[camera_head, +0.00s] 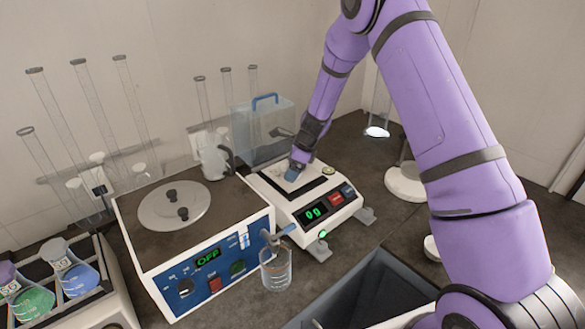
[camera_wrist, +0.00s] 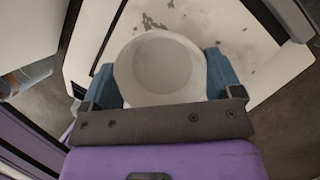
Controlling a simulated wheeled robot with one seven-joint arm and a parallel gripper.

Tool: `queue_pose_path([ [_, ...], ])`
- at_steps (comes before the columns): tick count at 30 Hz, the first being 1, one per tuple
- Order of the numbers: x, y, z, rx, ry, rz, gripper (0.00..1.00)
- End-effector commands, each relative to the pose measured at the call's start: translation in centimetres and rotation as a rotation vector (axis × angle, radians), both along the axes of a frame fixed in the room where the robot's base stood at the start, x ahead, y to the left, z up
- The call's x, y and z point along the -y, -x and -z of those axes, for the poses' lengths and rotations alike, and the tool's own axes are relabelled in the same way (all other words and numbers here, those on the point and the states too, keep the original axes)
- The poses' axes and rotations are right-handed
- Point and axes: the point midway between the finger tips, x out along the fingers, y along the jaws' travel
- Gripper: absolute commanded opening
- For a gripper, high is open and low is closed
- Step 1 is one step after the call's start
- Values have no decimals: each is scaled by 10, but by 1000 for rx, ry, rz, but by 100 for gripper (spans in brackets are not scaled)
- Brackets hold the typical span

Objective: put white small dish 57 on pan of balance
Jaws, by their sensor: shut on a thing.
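In the wrist view the white small dish (camera_wrist: 163,66) sits between the two blue fingers of my gripper (camera_wrist: 162,75), which are shut on its sides. The pale, grey-spotted pan (camera_wrist: 205,22) of the balance lies below and beyond the dish; I cannot tell whether the dish touches it. In the head view my gripper (camera_head: 293,172) is low over the pan of the balance (camera_head: 328,212), and the dish is mostly hidden by the gripper. The balance display shows green digits.
A glass beaker (camera_head: 275,268) is in front. A clear box with a blue handle (camera_head: 265,125) and a pitcher (camera_head: 213,160) stand behind. A round white stand base (camera_head: 405,184) is at the right.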

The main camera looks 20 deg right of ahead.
Motion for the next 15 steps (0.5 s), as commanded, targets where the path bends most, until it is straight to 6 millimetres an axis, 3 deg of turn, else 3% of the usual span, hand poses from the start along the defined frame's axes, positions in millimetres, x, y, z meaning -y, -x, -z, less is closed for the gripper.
queue_pose_path([
  [9,0,0,2,0,0,0,62],
  [10,0,0,3,1,0,0,87],
  [11,0,0,2,1,0,0,94],
  [12,0,0,2,1,0,0,100],
  [15,0,0,2,1,0,0,100],
])
